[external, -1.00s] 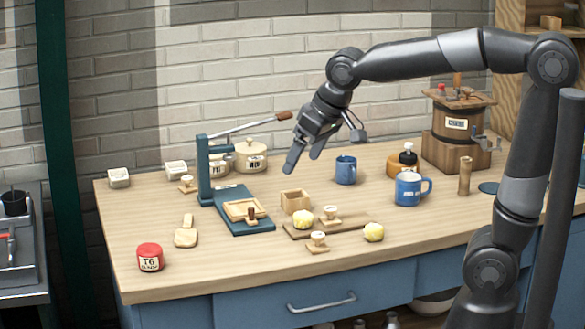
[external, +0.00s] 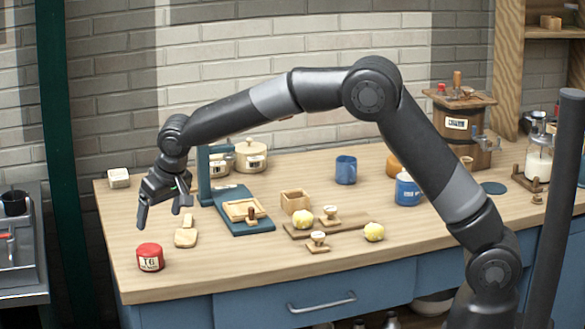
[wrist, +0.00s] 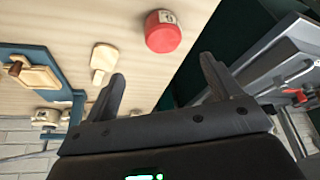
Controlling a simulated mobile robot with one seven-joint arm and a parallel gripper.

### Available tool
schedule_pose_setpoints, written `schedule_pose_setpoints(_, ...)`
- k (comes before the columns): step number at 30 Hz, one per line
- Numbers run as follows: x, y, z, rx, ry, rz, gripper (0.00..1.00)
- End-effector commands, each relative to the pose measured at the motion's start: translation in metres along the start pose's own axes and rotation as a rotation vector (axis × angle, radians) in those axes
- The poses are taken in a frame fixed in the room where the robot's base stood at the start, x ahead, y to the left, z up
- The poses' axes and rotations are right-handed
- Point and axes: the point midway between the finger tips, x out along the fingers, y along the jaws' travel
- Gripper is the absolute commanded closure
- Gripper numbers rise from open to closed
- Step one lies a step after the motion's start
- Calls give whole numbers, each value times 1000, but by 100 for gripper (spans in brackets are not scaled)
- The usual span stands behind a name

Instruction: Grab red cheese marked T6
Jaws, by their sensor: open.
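The red cheese (external: 150,257) is a short round piece with a pale label reading T6. It stands at the front left of the wooden table, near its edge. It also shows in the wrist view (wrist: 163,33), beyond the gap between my fingertips. My gripper (external: 161,215) is open and empty above the left part of the table, above and behind the cheese. Both dark fingers (wrist: 160,78) show in the wrist view, spread apart. They do not touch the cheese.
A small wooden paddle (external: 186,235) lies just right of the cheese. The blue press (external: 205,170) with its base stands right of my gripper. A pale block (external: 119,178) sits at the back left.

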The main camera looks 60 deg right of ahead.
Motion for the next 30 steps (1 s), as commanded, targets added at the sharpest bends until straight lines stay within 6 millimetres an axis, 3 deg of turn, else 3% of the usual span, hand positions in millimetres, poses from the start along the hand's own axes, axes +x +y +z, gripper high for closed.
schedule_pose_setpoints(5,16,-8,-3,4,1,5,17)
schedule_pose_setpoints(30,119,-6,-1,4,0,6,17)
